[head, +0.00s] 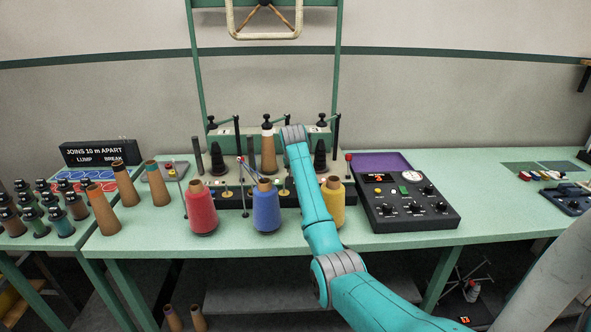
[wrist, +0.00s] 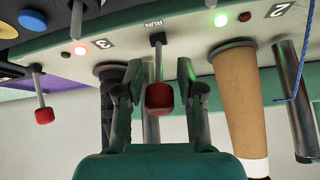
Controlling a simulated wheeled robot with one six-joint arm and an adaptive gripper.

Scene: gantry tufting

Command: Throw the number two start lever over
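In the wrist view, which is upside down, a start lever with a red knob (wrist: 159,97) stands on the winder panel between the marks 3 (wrist: 102,43) and 2 (wrist: 278,10), by the word RUN. My gripper (wrist: 158,90) is open, one finger on each side of this knob, with gaps visible. A second red-knobbed lever (wrist: 44,115) stands beyond the 3 mark, outside my fingers. A green lamp (wrist: 221,20) is lit by the 2 and a red lamp (wrist: 80,51) by the 3. In the head view my arm hides the gripper and the middle lever.
A tan cone (wrist: 238,95) stands close beside my gripper at the 2 position. In front of the winder are red (head: 201,208), blue (head: 266,207) and yellow (head: 333,203) yarn cones. A black control box (head: 405,203) sits at right.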

